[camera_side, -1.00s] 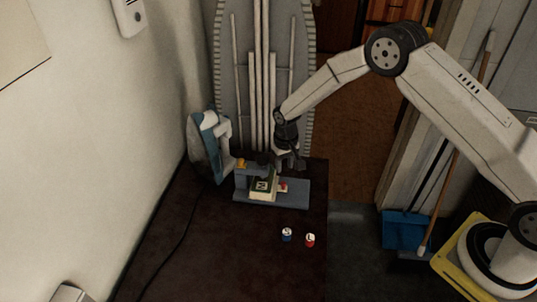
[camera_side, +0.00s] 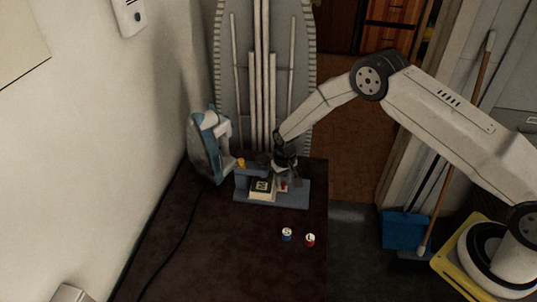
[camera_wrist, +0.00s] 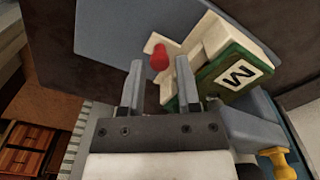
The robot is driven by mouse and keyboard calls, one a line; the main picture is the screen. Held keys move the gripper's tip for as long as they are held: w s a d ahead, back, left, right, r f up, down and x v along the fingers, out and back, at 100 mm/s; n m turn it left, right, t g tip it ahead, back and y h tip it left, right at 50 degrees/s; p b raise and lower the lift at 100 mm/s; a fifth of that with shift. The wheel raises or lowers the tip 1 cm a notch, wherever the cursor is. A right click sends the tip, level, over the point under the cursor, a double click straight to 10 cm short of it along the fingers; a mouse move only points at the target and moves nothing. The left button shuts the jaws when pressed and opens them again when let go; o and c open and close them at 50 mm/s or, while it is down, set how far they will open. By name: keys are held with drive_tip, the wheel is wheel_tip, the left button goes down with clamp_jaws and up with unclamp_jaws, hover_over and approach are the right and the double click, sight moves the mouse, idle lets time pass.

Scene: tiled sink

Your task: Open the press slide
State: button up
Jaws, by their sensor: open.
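The press (camera_side: 297,199) is a blue-grey frame on the dark tabletop, and it also shows in the wrist view (camera_wrist: 115,35). Its cream slide (camera_wrist: 208,38) carries a green block with a white W label (camera_wrist: 240,75). A red knob (camera_wrist: 160,58) sticks out of the slide's end. My gripper (camera_wrist: 159,66) is open, one finger on each side of the red knob's line. The knob lies between or just beyond the fingertips; contact is not clear. In the side view, my gripper (camera_side: 289,179) is low over the press's right part and partly covers the knob.
A yellow knob (camera_wrist: 278,162) sits on the press's arm. A blue-and-white appliance (camera_side: 210,145) stands close behind the press at the left. Two small cups, blue (camera_side: 286,235) and red (camera_side: 310,241), stand in front. The front tabletop is otherwise mostly clear.

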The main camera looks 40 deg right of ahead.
drive_tip(key=shift+f, duration=0.5)
clamp_jaws()
idle(1.2)
